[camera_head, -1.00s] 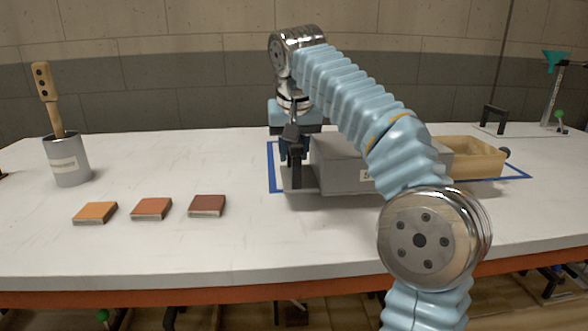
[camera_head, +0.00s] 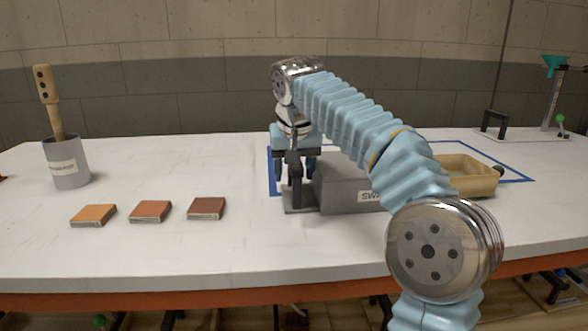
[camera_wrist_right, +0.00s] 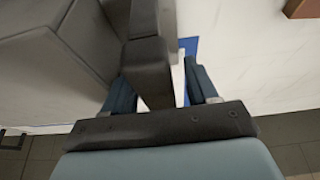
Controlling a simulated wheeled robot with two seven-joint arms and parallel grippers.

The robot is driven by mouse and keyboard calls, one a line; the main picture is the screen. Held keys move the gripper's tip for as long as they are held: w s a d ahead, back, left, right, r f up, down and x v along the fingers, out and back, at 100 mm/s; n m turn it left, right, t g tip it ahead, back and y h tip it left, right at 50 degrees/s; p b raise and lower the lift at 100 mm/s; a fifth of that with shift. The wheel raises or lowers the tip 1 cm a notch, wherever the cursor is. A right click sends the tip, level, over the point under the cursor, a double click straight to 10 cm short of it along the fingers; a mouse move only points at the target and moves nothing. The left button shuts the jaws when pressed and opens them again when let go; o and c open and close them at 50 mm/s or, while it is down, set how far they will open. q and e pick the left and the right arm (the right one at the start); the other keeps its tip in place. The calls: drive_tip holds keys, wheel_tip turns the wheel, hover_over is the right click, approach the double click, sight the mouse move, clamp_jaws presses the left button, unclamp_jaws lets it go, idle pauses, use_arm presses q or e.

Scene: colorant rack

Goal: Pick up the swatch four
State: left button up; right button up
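Three flat swatches lie in a row on the table: orange (camera_head: 93,215), red-brown (camera_head: 151,211) and dark brown (camera_head: 207,208). None shows a readable number, so I cannot tell which is swatch four. A grey box (camera_head: 345,190) with a partly hidden "SW" label stands right of them, with a dark upright handle at its left end. My right gripper (camera_wrist_right: 165,92) straddles this handle (camera_wrist_right: 148,45). Its fingers are apart, with a visible gap on the right side. My left gripper is not in view.
A tan tray (camera_head: 480,184) sits at the box's right end, behind my arm. Blue tape (camera_head: 515,181) outlines an area beneath. A grey cup (camera_head: 68,165) with a wooden-handled tool stands back left. A stand (camera_head: 552,95) is back right. The front-left table is clear.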

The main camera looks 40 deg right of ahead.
drive_tip(key=p+v, duration=0.2)
drive_tip(key=v, duration=0.9)
drive_tip(key=shift+r+p, duration=0.1)
drive_tip(key=shift+p, duration=0.2)
drive_tip(key=shift+s+a+r, duration=0.15)
drive_tip(key=shift+s+r, duration=0.1)
drive_tip(key=shift+r, duration=0.2)
